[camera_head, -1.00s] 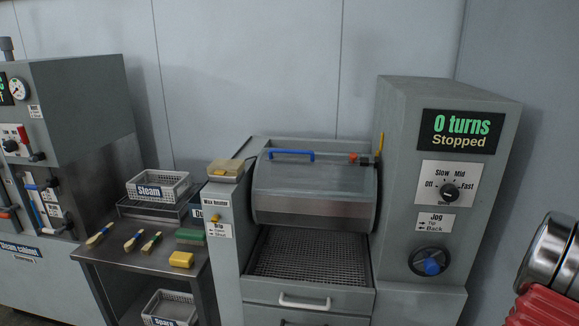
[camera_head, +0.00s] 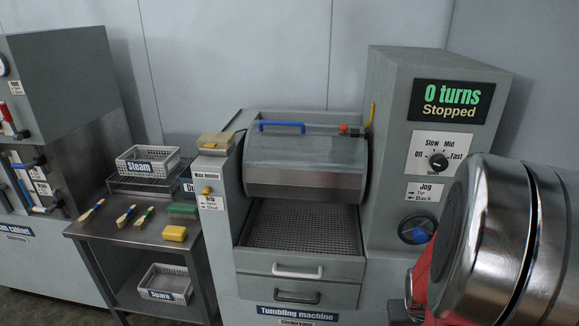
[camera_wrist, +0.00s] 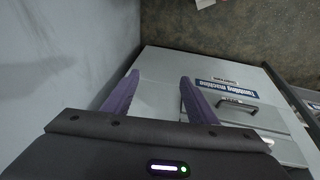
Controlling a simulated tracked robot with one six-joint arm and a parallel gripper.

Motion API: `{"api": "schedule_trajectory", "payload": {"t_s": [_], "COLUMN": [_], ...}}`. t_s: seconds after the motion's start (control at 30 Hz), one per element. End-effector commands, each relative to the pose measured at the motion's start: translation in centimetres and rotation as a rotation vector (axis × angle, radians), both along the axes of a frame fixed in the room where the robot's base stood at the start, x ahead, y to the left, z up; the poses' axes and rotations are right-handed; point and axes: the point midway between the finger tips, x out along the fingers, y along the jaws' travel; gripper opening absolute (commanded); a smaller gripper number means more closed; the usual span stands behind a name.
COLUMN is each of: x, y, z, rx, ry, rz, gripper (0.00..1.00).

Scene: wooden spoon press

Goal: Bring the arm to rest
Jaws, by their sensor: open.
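My gripper (camera_wrist: 158,97) shows in the wrist view with its two purple fingers spread apart and nothing between them. It points at the lower front of the grey tumbling machine (camera_wrist: 155,65), whose name label (camera_wrist: 226,88) and a dark drawer handle (camera_wrist: 238,104) lie to the right of the fingers. In the head view the fingers are not seen. A shiny metal and red part of my arm (camera_head: 490,240) covers the lower right, in front of the machine's right side. The tumbling machine (camera_head: 385,210) reads "0 turns, Stopped", and its drum cover (camera_head: 305,165) is down.
At the left is a steel table (camera_head: 135,240) with brushes (camera_head: 125,215), a yellow block (camera_head: 174,233), a green block (camera_head: 183,209) and a Steam basket (camera_head: 148,162). A Spare basket (camera_head: 166,284) sits below. A steam cabinet (camera_head: 60,110) stands far left. A wall (camera_wrist: 60,60) is close left of the gripper.

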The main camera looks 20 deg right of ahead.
Motion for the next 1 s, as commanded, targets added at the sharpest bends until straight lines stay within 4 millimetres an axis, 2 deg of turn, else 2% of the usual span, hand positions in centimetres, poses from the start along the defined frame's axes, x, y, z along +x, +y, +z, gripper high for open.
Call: {"api": "schedule_trajectory", "payload": {"t_s": [0.1, 0.53, 1.0], "x": [0.9, 2.6, 3.5], "y": [2.7, 13.2, 24.1], "z": [2.3, 9.8, 17.7], "rx": [0.026, 0.118, 0.135], "ry": [0.018, 0.043, -0.072], "rz": [0.007, 0.083, 0.320], "gripper": [0.52, 0.52, 0.52]}}
